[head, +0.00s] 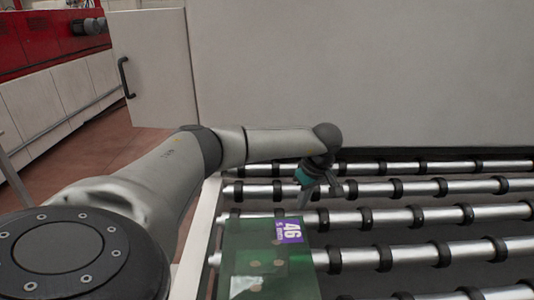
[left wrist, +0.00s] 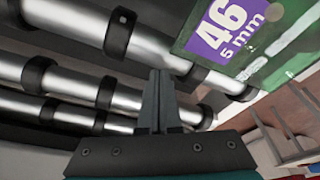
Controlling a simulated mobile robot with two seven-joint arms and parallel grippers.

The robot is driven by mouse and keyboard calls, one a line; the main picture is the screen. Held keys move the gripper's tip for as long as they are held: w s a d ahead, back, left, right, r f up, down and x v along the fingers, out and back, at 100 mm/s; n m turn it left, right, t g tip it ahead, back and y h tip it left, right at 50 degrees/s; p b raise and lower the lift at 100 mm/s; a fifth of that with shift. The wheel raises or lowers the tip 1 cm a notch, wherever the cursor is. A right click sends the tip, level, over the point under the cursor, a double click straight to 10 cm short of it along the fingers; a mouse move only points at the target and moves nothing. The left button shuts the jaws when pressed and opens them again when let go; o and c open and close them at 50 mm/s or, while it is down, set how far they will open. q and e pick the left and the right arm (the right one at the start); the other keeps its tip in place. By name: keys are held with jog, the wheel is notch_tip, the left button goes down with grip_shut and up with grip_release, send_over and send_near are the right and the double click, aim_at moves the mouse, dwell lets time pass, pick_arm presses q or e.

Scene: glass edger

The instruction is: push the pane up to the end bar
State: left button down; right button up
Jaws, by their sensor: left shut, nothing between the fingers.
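The pane (head: 238,262) is a green glass sheet lying on the rollers at the bottom middle of the head view. It has a purple label (head: 288,231) reading 46, 5 mm, at its far right corner. The pane also shows at the upper right of the left wrist view (left wrist: 292,50). My left gripper (head: 301,210) is shut and empty, pointing down by the pane's far edge near the label. In the left wrist view its fingertips (left wrist: 158,75) are over the rollers, beside the pane; I cannot tell if they touch it. I cannot make out the end bar for certain.
Metal rollers (head: 440,214) with black rings run to the right. A pale frame rail (head: 200,228) borders them on the left. A large grey panel (head: 360,75) stands behind. A cabinet door with a black handle (head: 125,77) is at the left. The rollers right of the pane are clear.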

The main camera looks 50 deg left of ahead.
aim_at(303, 220)
pick_arm(q)
jog(key=shift+f, duration=0.5)
jog(key=shift+s+d+r, duration=0.1)
jog(key=shift+d, duration=0.05)
jog(key=shift+s+d+p, duration=0.45)
jog(key=shift+d+p, duration=0.1)
jog(key=shift+s+d+p, duration=1)
jog(key=shift+d, duration=0.2)
jog(key=shift+w+a+f+b, duration=0.2)
jog(key=shift+b, duration=0.1)
jog(key=shift+w+a+r+b, duration=0.15)
jog(key=shift+w+a+b, duration=0.6)
jog(key=shift+w+a, duration=0.35)
jog(key=shift+s+a, duration=0.1)
jog(key=shift+s, duration=0.05)
